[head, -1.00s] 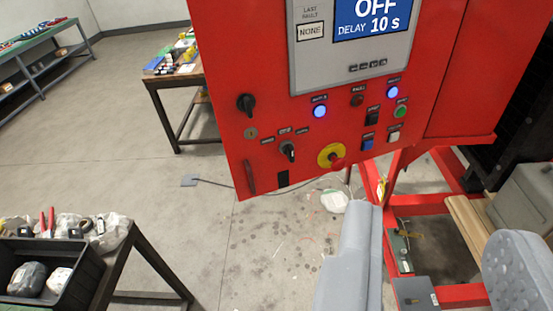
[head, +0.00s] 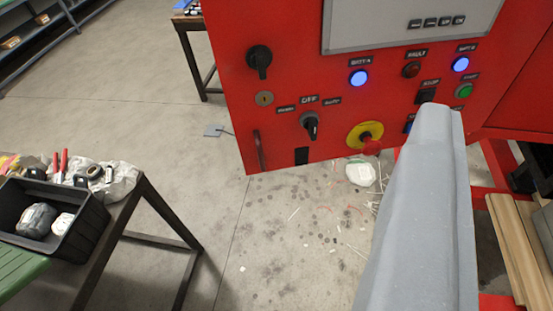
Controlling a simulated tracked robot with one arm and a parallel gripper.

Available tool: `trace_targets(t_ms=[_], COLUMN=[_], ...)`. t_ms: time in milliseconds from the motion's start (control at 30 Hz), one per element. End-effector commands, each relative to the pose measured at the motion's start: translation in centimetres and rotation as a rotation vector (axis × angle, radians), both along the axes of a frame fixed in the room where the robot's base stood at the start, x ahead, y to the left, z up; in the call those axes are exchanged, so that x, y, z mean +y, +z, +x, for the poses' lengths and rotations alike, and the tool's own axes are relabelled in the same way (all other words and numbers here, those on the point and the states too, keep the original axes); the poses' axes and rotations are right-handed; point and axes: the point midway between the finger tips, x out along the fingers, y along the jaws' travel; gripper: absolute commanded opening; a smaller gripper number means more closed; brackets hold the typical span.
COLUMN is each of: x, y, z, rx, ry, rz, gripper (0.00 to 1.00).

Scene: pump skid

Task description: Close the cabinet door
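The red cabinet door (head: 225,60) fills the upper middle of the head view and carries a screen, knobs, lit buttons and a yellow-ringed red stop button (head: 366,137). A narrow dark red handle (head: 258,150) is near its lower left corner. A red cabinet part (head: 520,90) adjoins at the right; how far the door stands open cannot be told. One grey finger of my gripper (head: 425,200) is in view, its tip in front of the door's lower right, covering some buttons. The other finger is outside the frame. Nothing is seen held; contact with the door cannot be told.
A dark-framed table (head: 160,215) with a black bin (head: 85,235) and tools stands at lower left. Another table (head: 190,45) is behind the door. Wooden planks (head: 515,250) and red frame bars are at right. The concrete floor (head: 130,110) between is mostly clear.

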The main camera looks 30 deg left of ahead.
Motion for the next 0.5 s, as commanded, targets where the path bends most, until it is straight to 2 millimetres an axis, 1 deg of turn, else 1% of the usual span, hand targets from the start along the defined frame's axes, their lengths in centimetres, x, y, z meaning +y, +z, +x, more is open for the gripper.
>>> trace_targets(t_ms=[33, 67, 100, 167, 200, 233, 267, 300, 367, 400, 467, 500], x=[0.3, 0.5, 0.8, 1.5, 2.2, 2.8, 3.4, 4.4, 6.0, 7.1, 8.8, 9.9], y=[-3.2, -4.7, -6.7, -9.8, -11.9, -13.5, -14.9, -17.2, -20.0, -22.0, -24.4, -26.0], z=[1.7, 2.5, 3.7, 5.2, 6.0, 6.6, 7.1, 7.5, 8.0, 8.0, 7.9, 7.7], rx=[0.007, 0.002, -0.009, -0.028, -0.039, -0.047, -0.059, -0.068, -0.091, -0.103, -0.123, -0.131], ry=[0.010, 0.019, 0.032, 0.059, 0.081, 0.099, 0.119, 0.147, 0.192, 0.224, 0.271, 0.300], rz=[-0.011, -0.017, -0.026, -0.038, -0.046, -0.049, -0.051, -0.052, -0.048, -0.043, -0.031, -0.019], gripper=[0.32, 0.32, 0.32, 0.32, 0.32, 0.32, 0.32, 0.32, 0.32, 0.32, 0.32, 0.32])
